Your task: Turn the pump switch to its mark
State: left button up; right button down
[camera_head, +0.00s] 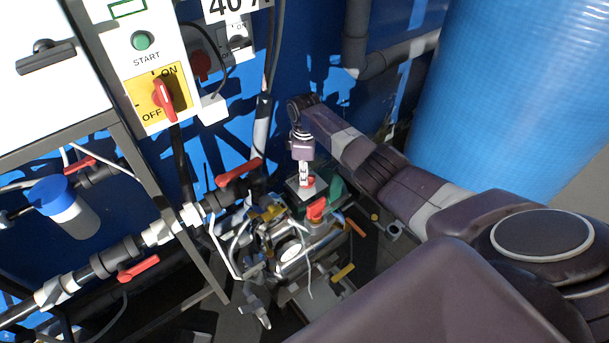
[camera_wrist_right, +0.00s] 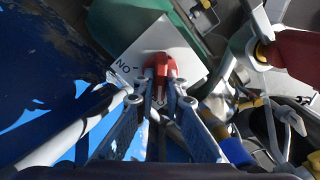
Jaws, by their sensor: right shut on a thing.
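The pump switch is a red knob (camera_wrist_right: 160,66) on a pale grey plate (camera_wrist_right: 131,48) with "ON" lettered at its left in the right wrist view. In the head view the knob (camera_head: 308,182) shows small below my gripper, on a plate among the pump fittings. My right gripper (camera_wrist_right: 165,88) reaches up from the bottom of the wrist view, its two fingertips close together on the near end of the knob. In the head view the right gripper (camera_head: 305,172) points down at the switch. The knob's lower part is partly hidden by the fingertips. My left gripper is out of view.
A white panel with a green START button (camera_head: 140,41) and a red ON/OFF switch on a yellow plate (camera_head: 180,91) stands at the upper left. Red-handled valves (camera_head: 238,173) and pipes lie left of the pump. A large blue tank (camera_head: 520,90) stands at the right.

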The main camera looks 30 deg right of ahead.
jog(key=shift+w, duration=0.1)
jog(key=c, duration=2)
grip_release()
notch_tip(320, 180, up, 12)
jog(key=shift+r, duration=0.1)
